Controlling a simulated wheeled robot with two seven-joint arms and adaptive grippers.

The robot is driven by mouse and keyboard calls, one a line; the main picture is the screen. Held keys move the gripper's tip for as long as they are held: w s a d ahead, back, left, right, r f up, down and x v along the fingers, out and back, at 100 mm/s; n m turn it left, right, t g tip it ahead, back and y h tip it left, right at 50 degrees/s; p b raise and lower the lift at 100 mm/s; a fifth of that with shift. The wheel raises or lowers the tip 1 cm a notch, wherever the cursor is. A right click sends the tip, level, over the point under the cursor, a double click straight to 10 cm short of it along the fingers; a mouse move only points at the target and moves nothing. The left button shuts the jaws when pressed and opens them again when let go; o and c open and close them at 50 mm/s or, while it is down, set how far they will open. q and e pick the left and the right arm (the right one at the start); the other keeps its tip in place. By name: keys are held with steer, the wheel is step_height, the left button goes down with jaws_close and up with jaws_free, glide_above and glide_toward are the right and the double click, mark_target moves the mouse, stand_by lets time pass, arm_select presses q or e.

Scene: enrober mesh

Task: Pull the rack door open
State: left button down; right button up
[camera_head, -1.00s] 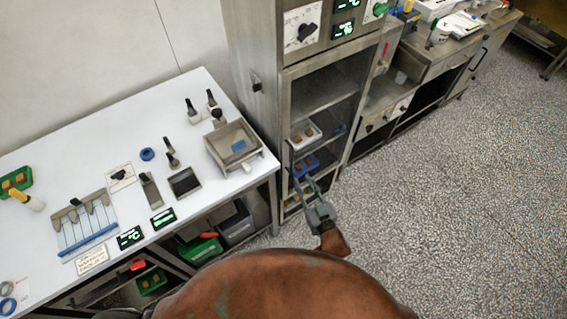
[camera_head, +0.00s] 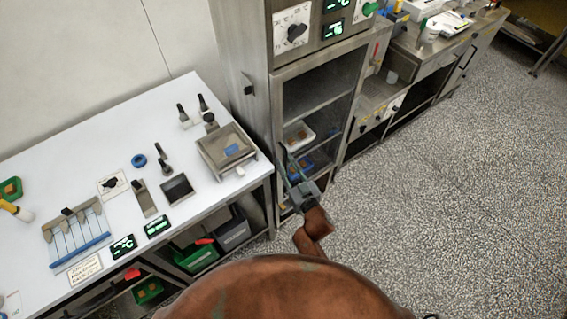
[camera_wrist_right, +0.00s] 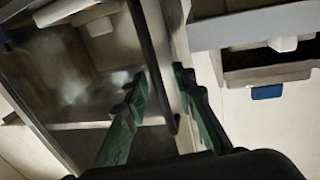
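The rack is a tall steel cabinet (camera_head: 240,60) at the centre top of the head view. Its door (camera_head: 318,88) looks like a clear pane in a steel frame and appears shut, with shelves and trays behind it. In the right wrist view the door pane (camera_wrist_right: 65,85) shows reflections, and a dark bar handle (camera_wrist_right: 152,50) runs along its edge. My right gripper (camera_head: 288,160) is at the lower left of the door front. In the wrist view its green fingers (camera_wrist_right: 162,78) are apart, with the handle between them; contact cannot be told. My left gripper is out of view.
A white-topped table (camera_head: 90,160) with knobs, displays and a steel tray (camera_head: 228,148) stands left of the rack. Green and grey bins (camera_head: 232,232) sit below it. A steel counter (camera_head: 410,70) stands to the right. The speckled floor (camera_head: 440,210) in front is clear.

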jaws_close()
stand_by(0.5)
